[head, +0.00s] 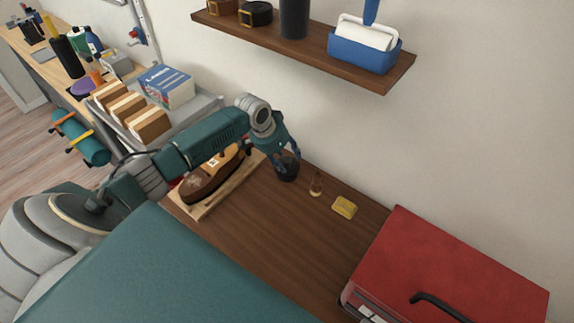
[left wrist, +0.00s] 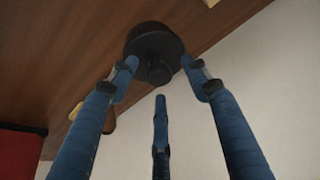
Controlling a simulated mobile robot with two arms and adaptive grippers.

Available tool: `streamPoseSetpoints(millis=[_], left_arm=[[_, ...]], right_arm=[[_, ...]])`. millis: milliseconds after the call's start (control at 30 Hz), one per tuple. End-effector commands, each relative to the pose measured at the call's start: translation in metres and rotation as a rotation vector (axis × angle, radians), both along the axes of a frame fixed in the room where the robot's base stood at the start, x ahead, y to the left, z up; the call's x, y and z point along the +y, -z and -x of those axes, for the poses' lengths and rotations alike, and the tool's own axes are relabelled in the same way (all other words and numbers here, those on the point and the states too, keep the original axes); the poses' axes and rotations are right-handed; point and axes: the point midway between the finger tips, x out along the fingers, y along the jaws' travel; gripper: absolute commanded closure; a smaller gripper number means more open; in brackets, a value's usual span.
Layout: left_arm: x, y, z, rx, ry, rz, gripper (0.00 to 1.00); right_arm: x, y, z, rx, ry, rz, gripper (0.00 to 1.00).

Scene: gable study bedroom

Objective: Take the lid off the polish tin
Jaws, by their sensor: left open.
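A dark round tin (head: 287,170) stands on the brown wooden desk against the wall in the head view. In the left wrist view its dark lid (left wrist: 152,40) with a knob on top faces the camera. I take it for the polish tin, though no label shows. My left gripper (head: 286,152) is over the tin, pointing down. Its three blue fingers are spread open in the left wrist view (left wrist: 159,78), with two tips beside the lid's edge and the third short of the knob. I cannot tell whether any finger touches. My right gripper is not in view.
A brown shoe (head: 212,178) lies on a wooden board (head: 212,206) at left. A red case (head: 455,262) is at right. A shelf (head: 300,47) hangs above.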

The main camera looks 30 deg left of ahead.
Motion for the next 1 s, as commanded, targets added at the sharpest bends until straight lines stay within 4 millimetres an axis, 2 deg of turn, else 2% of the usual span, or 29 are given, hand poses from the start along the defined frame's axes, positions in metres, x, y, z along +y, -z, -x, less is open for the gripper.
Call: streamPoseSetpoints(millis=[200,433,767,867,1000], left_arm=[[0.000,0.001,-0.001,-0.001,0.001,-0.001,0.52],[0.000,0.000,-0.001,-0.001,0.000,-0.001,0.98],[0.000,-0.002,-0.001,-0.002,-0.001,-0.001,0.99],[0.001,-0.011,-0.002,-0.006,-0.001,-0.001,0.99],[0.001,-0.037,-0.003,-0.008,0.000,-0.002,0.99]], right_arm=[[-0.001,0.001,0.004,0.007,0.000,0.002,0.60],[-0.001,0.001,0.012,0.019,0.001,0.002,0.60],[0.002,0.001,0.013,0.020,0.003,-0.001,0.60],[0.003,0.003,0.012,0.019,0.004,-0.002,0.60],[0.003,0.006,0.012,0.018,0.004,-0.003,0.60]])
